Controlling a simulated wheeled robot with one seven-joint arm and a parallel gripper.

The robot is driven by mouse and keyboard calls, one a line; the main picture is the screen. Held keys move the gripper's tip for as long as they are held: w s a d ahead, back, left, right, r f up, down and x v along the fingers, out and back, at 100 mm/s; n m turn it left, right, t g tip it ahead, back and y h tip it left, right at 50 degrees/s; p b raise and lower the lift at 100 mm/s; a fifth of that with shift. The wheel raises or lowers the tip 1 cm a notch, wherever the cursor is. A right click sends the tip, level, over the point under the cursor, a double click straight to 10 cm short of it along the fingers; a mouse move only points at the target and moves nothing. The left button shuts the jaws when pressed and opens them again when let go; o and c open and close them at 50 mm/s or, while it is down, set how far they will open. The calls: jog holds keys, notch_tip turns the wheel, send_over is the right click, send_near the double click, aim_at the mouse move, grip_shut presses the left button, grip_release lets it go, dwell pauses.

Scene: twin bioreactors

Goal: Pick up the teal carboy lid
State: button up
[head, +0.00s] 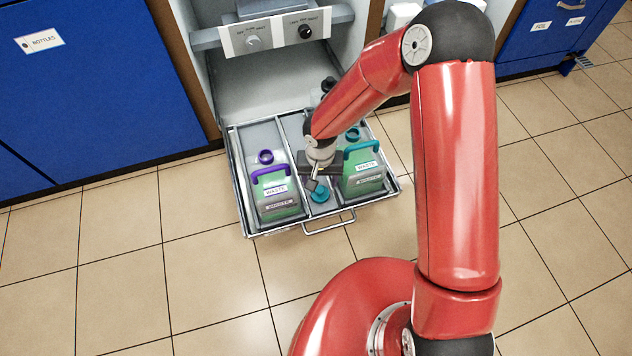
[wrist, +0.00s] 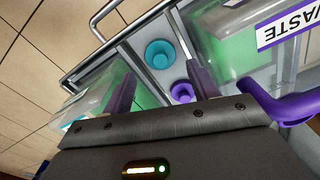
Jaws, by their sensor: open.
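The teal carboy lid (head: 320,196) lies in the narrow middle channel of the pulled-out drawer, between the two carboys. In the wrist view the teal lid (wrist: 160,53) is a round cup shape, just beyond my fingertips. My gripper (head: 315,182) is open, pointing down over the channel. In the wrist view my open gripper (wrist: 163,80) has nothing held between its fingers. A purple lid (wrist: 182,91) shows near the right finger, closer to the palm than the teal one; my gripper hides it in the head view.
A waste carboy with a purple handle (head: 275,197) stands left of the channel; one with a teal handle (head: 364,172) stands right. Both are close to my gripper. The drawer (head: 247,222) has a front handle (head: 330,224). A control panel (head: 275,34) is above. The tiled floor in front is clear.

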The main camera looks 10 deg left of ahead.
aim_at(320, 189)
jog(key=shift+a+f, duration=0.15)
jog(key=shift+f, duration=0.3)
jog(key=f, duration=0.2)
jog(key=f+b, duration=0.1)
jog(key=f, duration=0.1)
jog(key=w+f, duration=0.1)
jog(key=f, duration=0.2)
jog(key=shift+f, duration=0.1)
jog(key=c, duration=0.7)
